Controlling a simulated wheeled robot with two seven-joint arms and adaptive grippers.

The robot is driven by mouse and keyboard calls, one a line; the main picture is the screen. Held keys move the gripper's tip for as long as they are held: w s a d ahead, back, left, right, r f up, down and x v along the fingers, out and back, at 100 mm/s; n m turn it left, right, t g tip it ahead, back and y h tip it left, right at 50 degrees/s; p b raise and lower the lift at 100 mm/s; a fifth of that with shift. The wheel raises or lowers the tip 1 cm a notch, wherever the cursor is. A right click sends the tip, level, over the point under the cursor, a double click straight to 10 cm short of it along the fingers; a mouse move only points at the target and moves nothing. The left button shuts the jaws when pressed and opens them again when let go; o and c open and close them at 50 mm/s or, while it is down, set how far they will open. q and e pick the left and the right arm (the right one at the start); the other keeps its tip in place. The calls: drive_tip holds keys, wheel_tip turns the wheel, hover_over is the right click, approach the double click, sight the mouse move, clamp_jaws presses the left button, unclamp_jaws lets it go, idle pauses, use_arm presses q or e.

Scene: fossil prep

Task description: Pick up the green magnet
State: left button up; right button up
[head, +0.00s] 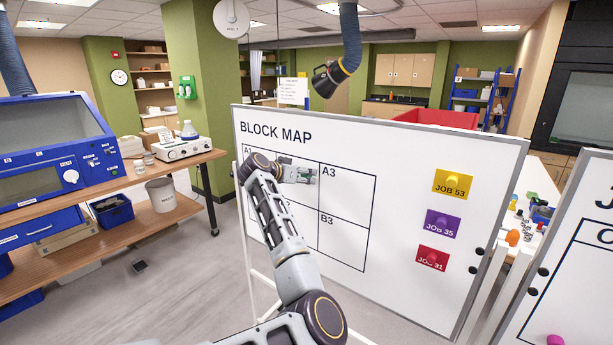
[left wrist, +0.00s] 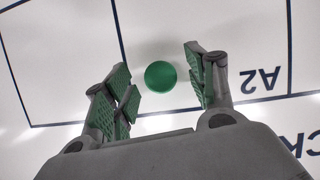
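The green magnet (left wrist: 160,75) is a round green disc on the whiteboard in the left wrist view. It sits inside the cell marked A2, between the open fingers of my left gripper (left wrist: 163,82). The fingers have green pads and a gap shows on both sides of the magnet. In the head view my left gripper (head: 308,174) is at the whiteboard (head: 400,235) in the upper row of the grid, and the magnet there cannot be told apart from the green pads. My right gripper is not in view.
The board carries yellow (head: 453,184), purple (head: 442,224) and red (head: 433,258) job cards at its right. A second whiteboard (head: 575,285) stands at the far right with a magenta magnet (head: 556,340). A wooden bench (head: 120,195) is at the left, with open floor between.

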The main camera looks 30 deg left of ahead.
use_arm(q)
drive_tip(key=c, duration=0.9)
drive_tip(key=shift+a+r, duration=0.1)
drive_tip(key=shift+r, duration=0.05)
drive_tip(key=r+b, duration=0.1)
drive_tip(key=r, duration=0.2)
drive_tip(key=r+b, duration=0.2)
drive_tip(key=r, duration=0.1)
drive_tip(key=shift+s+r, duration=0.2)
drive_tip(key=shift+r, duration=0.2)
drive_tip(key=shift+s+a+b, duration=0.25)
drive_tip(key=shift+s+b, duration=0.5)
drive_tip(key=shift+s, duration=2.5)
drive_tip(key=shift+s+a+b, duration=0.2)
drive_tip(key=shift+s+b, duration=0.5)
drive_tip(key=shift+s, duration=2.6)
drive_tip(key=shift+s+a+b, duration=0.25)
drive_tip(key=shift+s+b, duration=0.5)
drive_tip(key=shift+s, duration=2.5)
